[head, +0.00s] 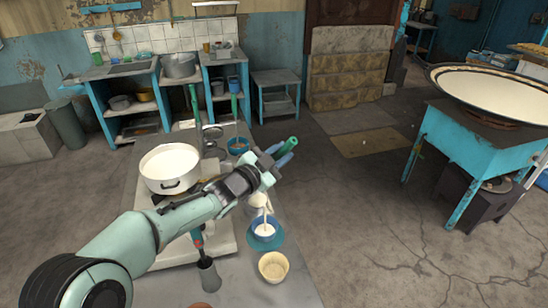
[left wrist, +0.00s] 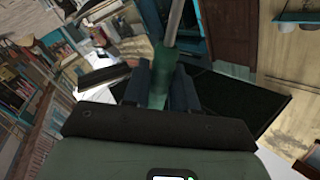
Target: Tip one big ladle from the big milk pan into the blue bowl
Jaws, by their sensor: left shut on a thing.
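My left gripper (head: 277,160) is shut on the green handle (head: 289,145) of the ladle, above the counter. In the left wrist view the green handle (left wrist: 158,88) sits between the fingers, and a metal rod runs on from it. The ladle's pale head (head: 257,200) hangs just above the blue bowl (head: 264,240), partly behind my arm, and looks tilted. A white streak runs from it into the bowl, which holds white milk. A white two-handled milk pan (head: 170,182) stands left of my forearm, full of white milk. My right gripper is not in view.
A cream bowl (head: 273,267) stands close in front of the blue bowl. A grey cup (head: 209,277) with a utensil stands nearer me. A small blue bowl (head: 238,146) is farther back. A wide pan (head: 500,92) rests on a blue stand at right, across open floor.

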